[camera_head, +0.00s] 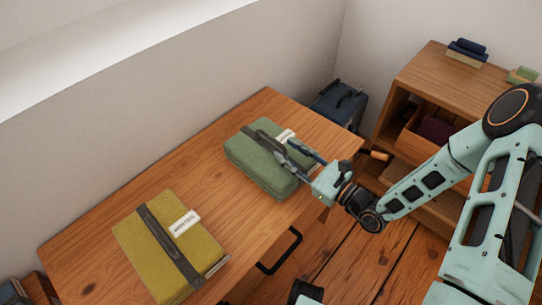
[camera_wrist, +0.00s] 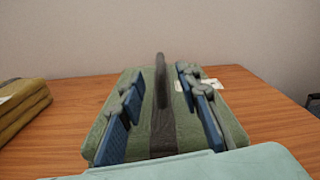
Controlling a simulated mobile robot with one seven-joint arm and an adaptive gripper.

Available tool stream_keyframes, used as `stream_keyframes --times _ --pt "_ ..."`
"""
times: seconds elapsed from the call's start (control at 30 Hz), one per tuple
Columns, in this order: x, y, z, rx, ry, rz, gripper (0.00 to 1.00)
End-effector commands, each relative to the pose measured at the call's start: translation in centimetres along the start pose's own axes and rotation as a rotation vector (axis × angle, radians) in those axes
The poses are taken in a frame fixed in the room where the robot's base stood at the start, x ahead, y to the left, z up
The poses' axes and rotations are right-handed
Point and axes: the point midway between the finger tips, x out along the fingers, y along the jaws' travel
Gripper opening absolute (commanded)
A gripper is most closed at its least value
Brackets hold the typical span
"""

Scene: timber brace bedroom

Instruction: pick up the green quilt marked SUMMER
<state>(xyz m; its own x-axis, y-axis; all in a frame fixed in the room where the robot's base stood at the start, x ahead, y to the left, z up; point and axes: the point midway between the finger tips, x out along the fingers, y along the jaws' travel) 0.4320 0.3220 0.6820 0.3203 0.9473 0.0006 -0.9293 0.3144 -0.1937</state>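The green quilt (camera_head: 258,163) lies folded on the wooden table, near its right end. A dark strap (camera_head: 262,138) runs over it, and a white label (camera_head: 285,136) sits on top; its text is too small to read. My gripper (camera_head: 287,149) is low over the quilt, reaching in from the right. In the wrist view the quilt (camera_wrist: 140,140) fills the middle, and the raised dark strap (camera_wrist: 161,100) stands between my two spread blue-padded fingers (camera_wrist: 160,82). Neither finger visibly touches the strap. Part of the label (camera_wrist: 211,84) shows behind the right finger.
A yellow quilt (camera_head: 165,250) with a dark strap and white label (camera_head: 184,223) lies on the table (camera_head: 95,237) at front left; it also shows in the wrist view (camera_wrist: 20,108). A wooden shelf unit (camera_head: 425,70) stands right. A dark blue bag (camera_head: 340,103) is behind the table.

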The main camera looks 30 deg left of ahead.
Motion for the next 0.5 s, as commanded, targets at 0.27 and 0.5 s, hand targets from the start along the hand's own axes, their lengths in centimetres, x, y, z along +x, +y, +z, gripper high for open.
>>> stream_keyframes --times 0.27,0.5 --pt "4.0 0.1 -0.1 -0.002 -0.001 0.004 0.31" --pt "4.5 0.0 0.0 -0.001 0.001 0.002 0.31"
